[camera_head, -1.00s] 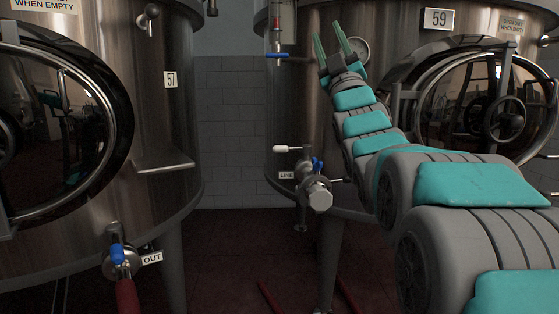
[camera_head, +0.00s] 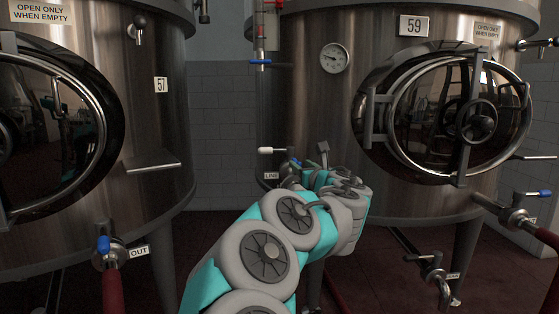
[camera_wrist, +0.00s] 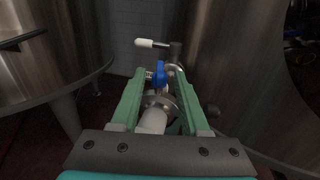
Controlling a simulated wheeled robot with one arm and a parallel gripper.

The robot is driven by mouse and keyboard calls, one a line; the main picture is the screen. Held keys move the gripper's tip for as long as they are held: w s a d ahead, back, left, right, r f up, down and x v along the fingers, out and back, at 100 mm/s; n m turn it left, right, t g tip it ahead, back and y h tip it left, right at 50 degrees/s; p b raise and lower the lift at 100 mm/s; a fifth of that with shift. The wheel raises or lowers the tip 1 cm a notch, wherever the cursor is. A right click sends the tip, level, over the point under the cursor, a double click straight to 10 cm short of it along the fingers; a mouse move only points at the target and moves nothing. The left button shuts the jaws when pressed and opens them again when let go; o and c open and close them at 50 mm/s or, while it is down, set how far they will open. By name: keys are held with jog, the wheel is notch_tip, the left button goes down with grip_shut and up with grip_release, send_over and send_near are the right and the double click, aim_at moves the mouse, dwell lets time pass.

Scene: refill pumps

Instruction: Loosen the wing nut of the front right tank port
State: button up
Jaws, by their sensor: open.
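The LINE port stands low on the left front of tank 59 (camera_head: 310,100). In the head view my arm covers most of it; a bit of blue (camera_head: 296,162) shows beside the arm. In the wrist view, a blue winged handle (camera_wrist: 160,72) stands between the fingertips, with a round metal clamp or flange (camera_wrist: 166,102) and a pale cylindrical end (camera_wrist: 153,121) nearer. My gripper (camera_wrist: 160,75) is open, its green fingers on either side of this fitting. I cannot tell whether they touch it.
A white-handled lever (camera_head: 268,150) sticks out just above the port. Tank 57 (camera_head: 160,130) stands left, with an OUT valve (camera_head: 110,255). A gauge (camera_head: 334,58), a round hatch (camera_head: 450,115) and other valves (camera_head: 435,270) are on the right. The gap between the tanks is open.

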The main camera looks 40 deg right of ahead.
aim_at(293, 159)
jog(key=shift+x, duration=3.95)
jog(key=shift+f, duration=0.15)
grip_shut()
